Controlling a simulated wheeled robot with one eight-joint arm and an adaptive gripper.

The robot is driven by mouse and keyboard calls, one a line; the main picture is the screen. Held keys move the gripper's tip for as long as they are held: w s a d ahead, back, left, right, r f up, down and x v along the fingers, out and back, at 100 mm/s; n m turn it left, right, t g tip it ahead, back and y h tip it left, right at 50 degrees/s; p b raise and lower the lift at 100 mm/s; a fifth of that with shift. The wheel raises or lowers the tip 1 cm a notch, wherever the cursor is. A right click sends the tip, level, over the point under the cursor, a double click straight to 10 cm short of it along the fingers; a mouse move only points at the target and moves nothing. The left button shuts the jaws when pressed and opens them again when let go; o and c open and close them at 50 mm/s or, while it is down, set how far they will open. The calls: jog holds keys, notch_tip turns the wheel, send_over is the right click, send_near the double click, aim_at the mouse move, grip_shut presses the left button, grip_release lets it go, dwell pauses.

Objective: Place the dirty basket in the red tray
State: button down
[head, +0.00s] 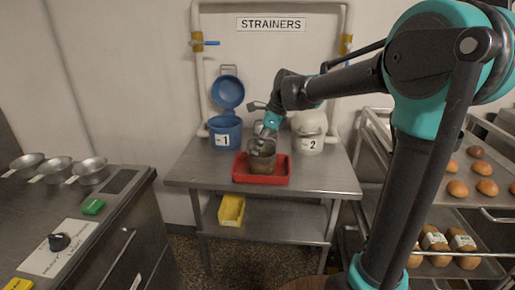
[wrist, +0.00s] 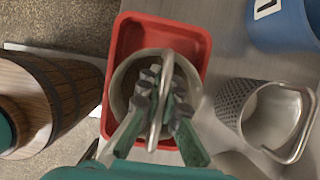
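The dirty basket (head: 263,163), brownish with an upright loop handle, is within the outline of the red tray (head: 260,180) on the metal table. The wrist view shows its round rim (wrist: 117,92) inside the walls of the red tray (wrist: 128,30). I cannot tell whether its bottom touches the tray floor. My gripper (wrist: 163,85) is right above the basket, its fingers closed on either side of the handle. In the head view my gripper (head: 260,143) partly hides the basket's top.
A clean perforated metal basket (wrist: 240,100) stands beside the tray. Blue strainer 1 (head: 225,132) with its lid open and white strainer 2 (head: 309,125) stand behind the tray. A yellow bin (head: 231,210) is on the lower shelf. Bread racks (head: 487,210) stand at right.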

jog(key=shift+f, duration=0.15)
jog(key=c, duration=1.7)
grip_release()
jog(key=v, duration=1.2)
